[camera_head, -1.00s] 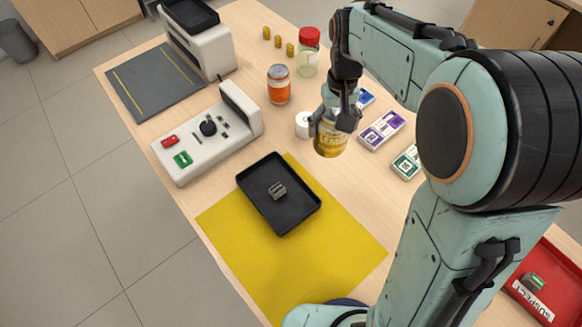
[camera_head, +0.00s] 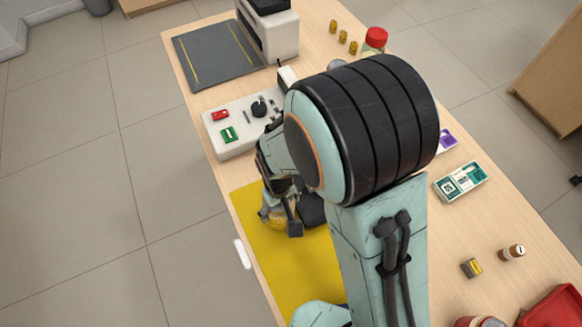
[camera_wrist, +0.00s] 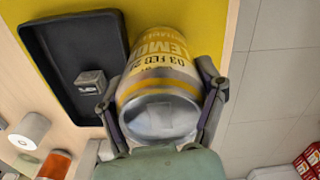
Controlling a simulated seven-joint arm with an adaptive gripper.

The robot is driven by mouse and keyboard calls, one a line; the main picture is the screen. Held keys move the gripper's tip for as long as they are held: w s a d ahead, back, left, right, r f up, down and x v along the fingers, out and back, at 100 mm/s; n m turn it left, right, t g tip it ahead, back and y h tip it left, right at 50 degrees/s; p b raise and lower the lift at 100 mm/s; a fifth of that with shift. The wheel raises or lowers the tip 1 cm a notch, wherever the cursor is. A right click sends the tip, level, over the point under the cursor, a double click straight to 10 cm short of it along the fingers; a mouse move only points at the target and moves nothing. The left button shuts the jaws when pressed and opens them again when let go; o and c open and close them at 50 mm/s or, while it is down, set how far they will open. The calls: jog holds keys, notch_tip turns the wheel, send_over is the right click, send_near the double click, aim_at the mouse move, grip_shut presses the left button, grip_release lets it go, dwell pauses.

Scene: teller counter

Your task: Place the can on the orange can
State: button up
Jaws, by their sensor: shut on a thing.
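My gripper (camera_head: 281,220) is shut on a yellow lemonade can (camera_wrist: 160,75). In the head view the can (camera_head: 268,216) is partly covered by the fingers and appears over the yellow mat (camera_head: 250,200). In the wrist view my gripper (camera_wrist: 160,97) has one finger on each side of the can, whose silver end faces the camera. An orange can (camera_wrist: 55,166) shows partly at the bottom left of the wrist view, apart from the held can. My arm hides it in the head view.
A black tray (camera_wrist: 48,55) with a small grey block (camera_wrist: 90,83) lies beside the held can. A white roll (camera_wrist: 29,131) stands near the orange can. A control box (camera_head: 235,137), a dark pad (camera_head: 215,55) and a red-lidded jar (camera_head: 375,40) are farther back.

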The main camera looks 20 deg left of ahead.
jog(key=shift+f, duration=1.05)
jog(key=shift+f, duration=0.1)
jog(key=o, duration=1.2)
